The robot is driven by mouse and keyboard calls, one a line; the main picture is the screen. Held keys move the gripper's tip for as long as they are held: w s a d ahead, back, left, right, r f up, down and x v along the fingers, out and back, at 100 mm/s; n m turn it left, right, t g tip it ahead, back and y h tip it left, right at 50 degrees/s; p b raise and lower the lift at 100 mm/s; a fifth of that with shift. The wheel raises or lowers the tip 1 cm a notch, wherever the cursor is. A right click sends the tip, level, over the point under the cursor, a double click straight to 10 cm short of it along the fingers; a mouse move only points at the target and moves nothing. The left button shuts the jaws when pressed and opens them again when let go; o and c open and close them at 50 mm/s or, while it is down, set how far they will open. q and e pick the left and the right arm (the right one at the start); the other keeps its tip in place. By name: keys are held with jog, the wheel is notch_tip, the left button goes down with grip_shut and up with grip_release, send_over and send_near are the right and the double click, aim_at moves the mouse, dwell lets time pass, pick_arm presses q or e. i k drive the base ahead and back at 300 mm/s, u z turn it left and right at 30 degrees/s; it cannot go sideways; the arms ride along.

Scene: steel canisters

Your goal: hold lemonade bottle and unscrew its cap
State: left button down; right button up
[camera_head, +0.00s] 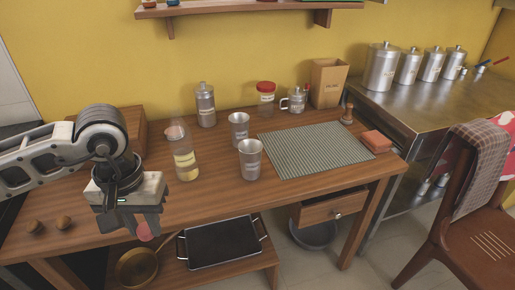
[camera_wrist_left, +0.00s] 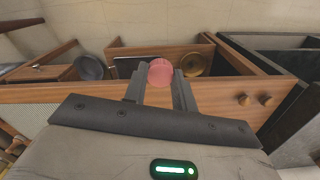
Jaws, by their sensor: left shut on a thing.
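The lemonade bottle (camera_head: 186,160) is clear glass with a pale label and yellowish liquid, standing upright on the wooden table (camera_head: 220,200). No cap shows clearly on its top. My left gripper (camera_head: 140,228) is at the table's front edge, left of the bottle and apart from it. It is shut on a round pink cap (camera_head: 144,232). In the left wrist view the pink cap (camera_wrist_left: 160,72) sits between the fingertips of the left gripper (camera_wrist_left: 159,78). My right gripper is in neither view.
Steel cups (camera_head: 250,160), a steel canister (camera_head: 205,105) and a red-lidded jar (camera_head: 265,98) stand right of the bottle. A grey-green mat (camera_head: 315,150) covers the table's right part. A wooden box (camera_head: 125,125) is behind my left arm.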

aim_at(179, 137)
jog(key=z, duration=2.85)
jog(key=k, duration=1.2)
jog(key=u, duration=1.8)
jog(key=i, duration=0.5)
jog(key=z, duration=0.05)
